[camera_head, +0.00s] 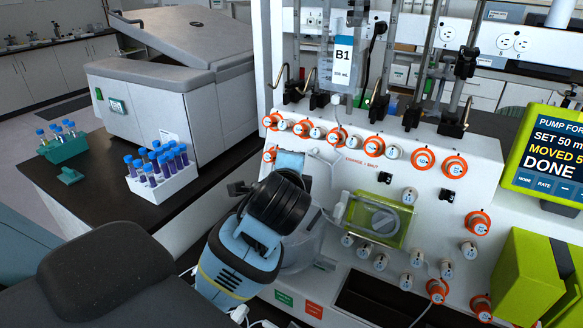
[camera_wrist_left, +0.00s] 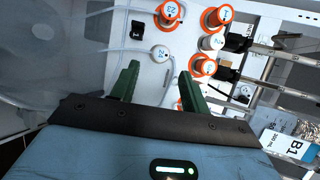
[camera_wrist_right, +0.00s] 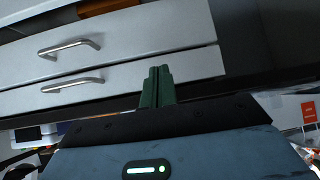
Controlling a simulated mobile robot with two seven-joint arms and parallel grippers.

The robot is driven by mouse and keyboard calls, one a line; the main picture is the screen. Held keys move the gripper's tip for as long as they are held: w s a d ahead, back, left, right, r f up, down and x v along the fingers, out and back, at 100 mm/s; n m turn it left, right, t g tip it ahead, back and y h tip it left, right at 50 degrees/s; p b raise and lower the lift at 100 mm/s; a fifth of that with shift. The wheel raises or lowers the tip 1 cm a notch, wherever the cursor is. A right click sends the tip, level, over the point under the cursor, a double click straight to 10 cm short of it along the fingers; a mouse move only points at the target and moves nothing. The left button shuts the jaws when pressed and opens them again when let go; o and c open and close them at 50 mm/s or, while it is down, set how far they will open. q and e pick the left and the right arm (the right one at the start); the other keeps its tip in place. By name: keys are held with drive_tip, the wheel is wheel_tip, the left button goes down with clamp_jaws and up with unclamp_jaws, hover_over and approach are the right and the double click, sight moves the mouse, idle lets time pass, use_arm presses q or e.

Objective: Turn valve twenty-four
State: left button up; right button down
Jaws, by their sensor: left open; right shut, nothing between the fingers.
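The cell processor (camera_head: 480,150) is a white panel with several small numbered valve knobs, some with orange collars and some plain white. I cannot make out which one is valve twenty-four in the head view. My left arm reaches to the panel's left part, and its gripper's fingers are hidden there. In the left wrist view my left gripper (camera_wrist_left: 159,72) is open and empty. A plain white knob (camera_wrist_left: 160,53) lies ahead, between its fingertips in the picture; its number is unclear. Orange-collared knobs (camera_wrist_left: 168,12) lie beyond. My right gripper (camera_wrist_right: 159,72) is shut and empty, away from the panel.
A hanging bag labelled B1 (camera_head: 342,65), clamps and rods stand above the panel. A green-framed pump (camera_head: 378,222) sits right of my left arm. A tube rack (camera_head: 165,185) stands on the dark bench at left. My right gripper faces drawers (camera_wrist_right: 110,45).

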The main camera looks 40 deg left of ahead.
use_arm(q)
drive_tip(key=shift+v, duration=1.1)
idle(1.3)
